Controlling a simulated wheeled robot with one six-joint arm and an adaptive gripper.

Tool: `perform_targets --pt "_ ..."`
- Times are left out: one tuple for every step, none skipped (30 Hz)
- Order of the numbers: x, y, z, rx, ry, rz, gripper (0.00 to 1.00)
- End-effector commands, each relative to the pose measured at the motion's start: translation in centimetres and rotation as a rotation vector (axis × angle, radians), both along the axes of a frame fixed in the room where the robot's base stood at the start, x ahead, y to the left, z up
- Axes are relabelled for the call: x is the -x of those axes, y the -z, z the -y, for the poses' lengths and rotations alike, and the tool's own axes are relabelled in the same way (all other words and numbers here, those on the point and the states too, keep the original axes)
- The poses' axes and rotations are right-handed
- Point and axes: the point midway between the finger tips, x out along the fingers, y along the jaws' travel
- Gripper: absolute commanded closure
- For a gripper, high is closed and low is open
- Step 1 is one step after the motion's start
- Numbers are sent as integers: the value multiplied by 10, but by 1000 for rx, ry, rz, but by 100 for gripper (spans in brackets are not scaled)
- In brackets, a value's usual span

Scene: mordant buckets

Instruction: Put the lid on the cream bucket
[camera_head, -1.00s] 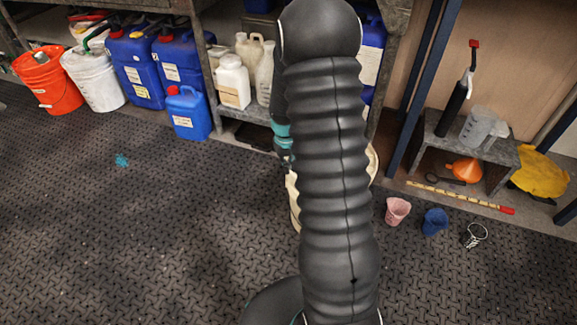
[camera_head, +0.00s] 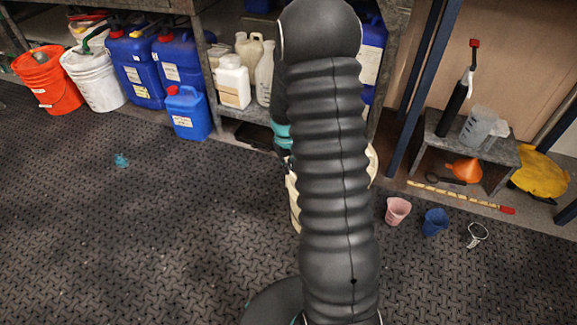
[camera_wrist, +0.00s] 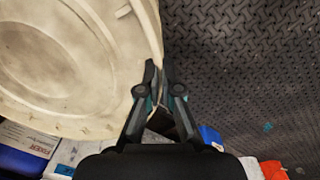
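In the wrist view the cream lid (camera_wrist: 65,70), a large stained round disc with a ribbed border, fills the left side. My gripper (camera_wrist: 158,68) is at its right edge, with the fingertips nearly together and the edge between them. In the head view my arm covers the gripper and most of the cream bucket (camera_head: 293,200); only strips of cream show on both sides of the arm. How the lid sits relative to the bucket's rim is hidden.
Blue jerrycans (camera_head: 188,113), a white bucket (camera_head: 93,80) and an orange bucket (camera_head: 47,80) stand at the back left. A pink cup (camera_head: 397,211) and a blue cup (camera_head: 434,222) stand on the floor at right, near a low stand (camera_head: 430,150). The floor at left is mostly clear.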

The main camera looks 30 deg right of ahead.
Motion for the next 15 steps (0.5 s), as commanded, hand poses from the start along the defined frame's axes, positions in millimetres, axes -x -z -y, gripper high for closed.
perform_targets --pt "0 2 0 0 0 0 100" --pt "0 3 0 0 0 0 100" --pt "0 3 0 0 0 0 100" --pt "0 4 0 0 0 0 100" --pt "0 5 0 0 0 0 100" --pt "0 6 0 0 0 0 100" --pt "0 6 0 0 0 0 100" --pt "0 7 0 0 0 0 100" --pt "0 8 0 0 0 0 100" --pt "0 8 0 0 0 0 100" --pt "0 9 0 0 0 0 100" --pt "0 10 0 0 0 0 100" --pt "0 11 0 0 0 0 100" --pt "0 11 0 0 0 0 100" --pt "0 12 0 0 0 0 100"
